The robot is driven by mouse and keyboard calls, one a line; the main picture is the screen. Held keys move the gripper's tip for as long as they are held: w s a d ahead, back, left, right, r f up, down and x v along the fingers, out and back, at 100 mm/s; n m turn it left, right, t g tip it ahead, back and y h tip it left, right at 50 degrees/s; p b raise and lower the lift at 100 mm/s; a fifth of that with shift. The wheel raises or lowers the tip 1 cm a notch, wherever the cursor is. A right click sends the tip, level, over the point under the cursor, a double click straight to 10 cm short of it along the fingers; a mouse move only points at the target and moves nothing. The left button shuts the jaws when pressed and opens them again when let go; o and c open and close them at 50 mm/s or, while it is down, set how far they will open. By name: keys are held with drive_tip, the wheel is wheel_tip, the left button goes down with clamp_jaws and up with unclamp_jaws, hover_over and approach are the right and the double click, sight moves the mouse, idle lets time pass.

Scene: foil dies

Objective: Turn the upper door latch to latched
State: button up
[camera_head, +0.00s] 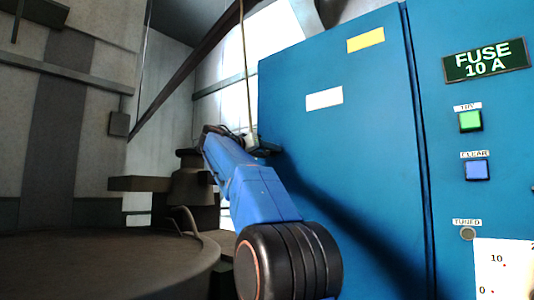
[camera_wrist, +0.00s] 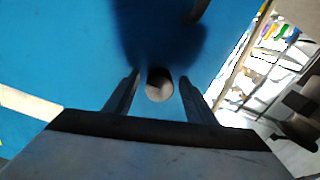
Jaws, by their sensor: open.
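My gripper (camera_wrist: 160,75) is open in the wrist view, with one dark finger on each side. A round pale metal piece (camera_wrist: 159,88), dark at its top, shows between the fingers against the blue cabinet door (camera_wrist: 70,60). It looks like a door latch, but I cannot tell its turned position or whether the fingers touch it. A dark piece (camera_wrist: 195,10) shows at the top of this view, cut off. In the head view the blue door (camera_head: 345,150) is closed, and my arm reaches its left edge. No latch is clear there.
The cabinet's right panel has a FUSE 10 A sign (camera_head: 485,60), a green button (camera_head: 470,121) and a blue button (camera_head: 477,169). A thin cord (camera_head: 244,60) hangs near my arm's end. A large round dark surface (camera_head: 100,262) stands at lower left.

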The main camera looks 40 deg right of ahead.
drive_tip(key=c, duration=1)
drive_tip(key=shift+c, duration=0.2)
drive_tip(key=shift+n, duration=0.4)
drive_tip(key=n, duration=0.3)
drive_tip(key=shift+n, duration=0.3)
drive_tip(key=n, duration=0.4)
drive_tip(key=shift+s+r+n, duration=0.1)
drive_tip(key=shift+n, duration=0.2)
drive_tip(key=n, duration=0.4)
drive_tip(key=shift+n, duration=0.3)
drive_tip(key=shift+r+n, duration=0.1)
drive_tip(key=shift+n, duration=2.1)
